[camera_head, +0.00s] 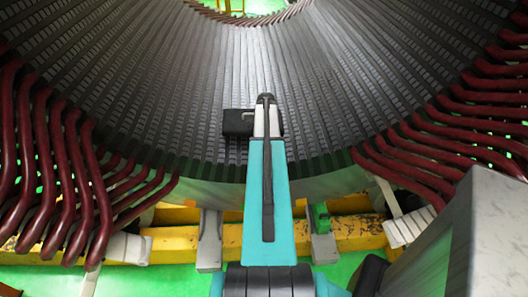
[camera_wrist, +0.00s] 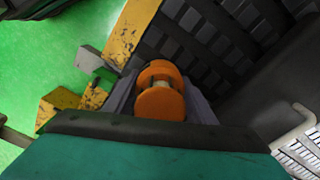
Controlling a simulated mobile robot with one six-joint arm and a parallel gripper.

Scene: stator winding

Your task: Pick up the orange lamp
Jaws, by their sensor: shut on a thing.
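The orange lamp (camera_wrist: 160,102) shows in the wrist view as two orange round ends with a pale, narrower middle. It sits between the grey fingers of my gripper (camera_wrist: 160,88), which is shut on it. In the head view my teal arm reaches up the middle of the picture and hides the gripper's fingers and the lamp. I cannot tell from these views whether the lamp touches anything besides the fingers.
The grey slotted stator wall (camera_head: 200,80) curves around behind my arm. Dark red winding bars (camera_head: 60,170) stick out at both sides. A black box (camera_head: 238,122) shows beside my arm's end. A yellow beam (camera_head: 170,240) runs below, above the green floor (camera_head: 160,280).

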